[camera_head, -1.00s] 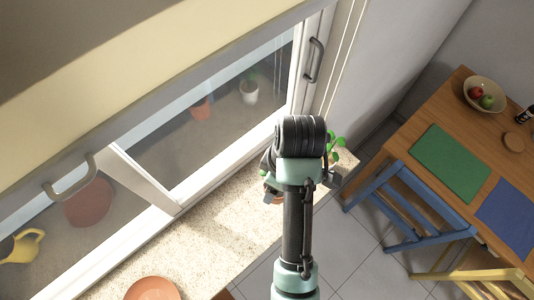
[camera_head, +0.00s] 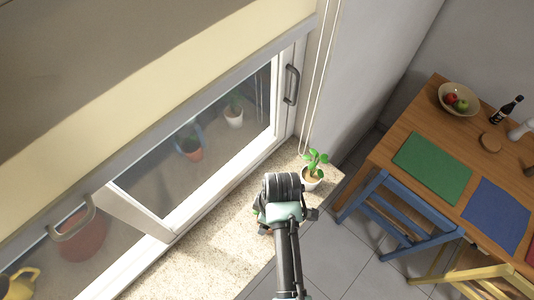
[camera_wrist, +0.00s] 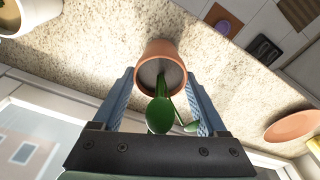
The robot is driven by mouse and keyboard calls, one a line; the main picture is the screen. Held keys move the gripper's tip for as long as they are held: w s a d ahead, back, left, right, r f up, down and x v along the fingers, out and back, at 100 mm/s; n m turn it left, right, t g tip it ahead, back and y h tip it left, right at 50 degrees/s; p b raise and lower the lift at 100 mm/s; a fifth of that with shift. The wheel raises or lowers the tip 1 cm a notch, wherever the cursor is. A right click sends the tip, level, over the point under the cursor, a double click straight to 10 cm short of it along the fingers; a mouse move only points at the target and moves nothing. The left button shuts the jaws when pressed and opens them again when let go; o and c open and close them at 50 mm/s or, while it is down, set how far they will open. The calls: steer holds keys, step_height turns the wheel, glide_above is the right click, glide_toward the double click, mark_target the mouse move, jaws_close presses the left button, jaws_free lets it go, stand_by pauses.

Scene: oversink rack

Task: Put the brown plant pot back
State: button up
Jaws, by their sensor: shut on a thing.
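The brown plant pot (camera_wrist: 160,55), a terracotta pot with a green plant (camera_wrist: 160,110), is between the two blue fingers of my gripper (camera_wrist: 160,88) in the wrist view. The gripper is shut on it. The pot's open top faces the camera, and the speckled sill (camera_wrist: 235,75) is behind it. I cannot tell whether its base touches the sill. In the head view my wrist hides most of the pot. A terracotta saucer (camera_wrist: 293,126) lies on the sill at the right of the wrist view, apart from the pot.
A white potted plant (camera_head: 312,178) stands at the sill's far end; its pot also shows in the wrist view (camera_wrist: 35,12). The window (camera_head: 215,150) runs along the sill, with pot shapes in its glass. A blue chair (camera_head: 395,215) and wooden table (camera_head: 400,130) stand right.

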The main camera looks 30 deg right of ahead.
steer(key=shift+f, duration=0.2)
steer(key=o, duration=1.5)
steer(key=shift+r, duration=0.1)
steer(key=shift+r, duration=0.1)
steer(key=r, duration=0.8)
steer(key=s+d+r, duration=0.1)
steer(key=r, duration=0.3)
